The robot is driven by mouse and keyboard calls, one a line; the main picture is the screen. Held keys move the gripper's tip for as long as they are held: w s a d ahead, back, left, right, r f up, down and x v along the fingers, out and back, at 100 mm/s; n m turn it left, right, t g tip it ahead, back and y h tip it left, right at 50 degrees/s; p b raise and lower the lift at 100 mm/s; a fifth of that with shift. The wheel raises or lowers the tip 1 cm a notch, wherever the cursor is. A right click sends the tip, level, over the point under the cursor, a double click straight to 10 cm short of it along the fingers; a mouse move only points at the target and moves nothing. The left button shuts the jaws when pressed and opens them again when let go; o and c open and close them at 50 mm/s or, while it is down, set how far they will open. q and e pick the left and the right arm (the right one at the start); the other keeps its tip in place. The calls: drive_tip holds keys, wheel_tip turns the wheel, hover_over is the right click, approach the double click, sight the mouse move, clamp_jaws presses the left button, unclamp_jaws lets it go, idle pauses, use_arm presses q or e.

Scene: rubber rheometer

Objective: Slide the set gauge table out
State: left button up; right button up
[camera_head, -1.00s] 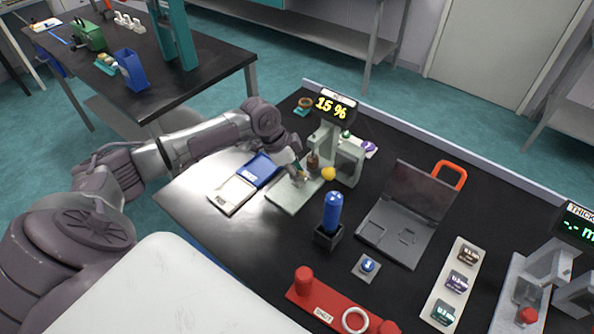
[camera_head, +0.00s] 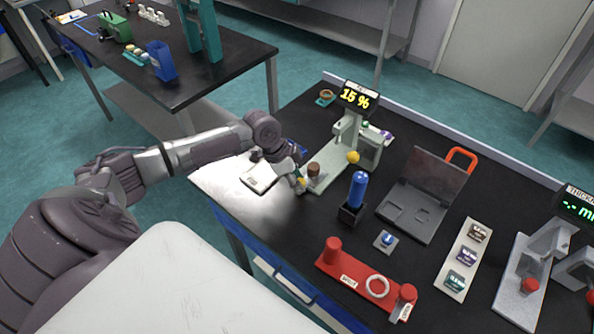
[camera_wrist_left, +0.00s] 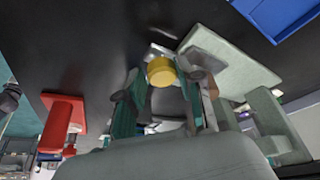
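The set gauge is the pale grey-green stand with the yellow "15 %" display (camera_head: 360,96). Its base (camera_head: 334,160) lies on the black table. A brown cylinder (camera_head: 314,170) stands near the front end of the base. The gripper hides much of the sliding table. My right gripper is not in view.
A blue cylinder in a black holder (camera_head: 355,195) stands right of the gripper. A white and blue tray (camera_head: 259,175) lies to the left, partly behind my arm. Further right are an open grey case (camera_head: 410,215) and a red rack (camera_head: 350,282). The front table edge is near the gripper.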

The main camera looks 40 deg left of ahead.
use_arm(q)
drive_tip(key=shift+o, duration=1.3)
drive_tip(key=shift+s+f, duration=0.1)
drive_tip(key=shift+f, duration=0.05)
drive_tip(key=shift+o, duration=0.4)
drive_tip(key=shift+r, duration=0.45)
drive_tip(key=v, duration=1.1)
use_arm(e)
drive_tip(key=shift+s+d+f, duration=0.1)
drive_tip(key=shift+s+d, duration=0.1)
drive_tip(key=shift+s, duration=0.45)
use_arm(q)
drive_tip(key=shift+s+a, duration=0.1)
drive_tip(key=shift+s, duration=0.1)
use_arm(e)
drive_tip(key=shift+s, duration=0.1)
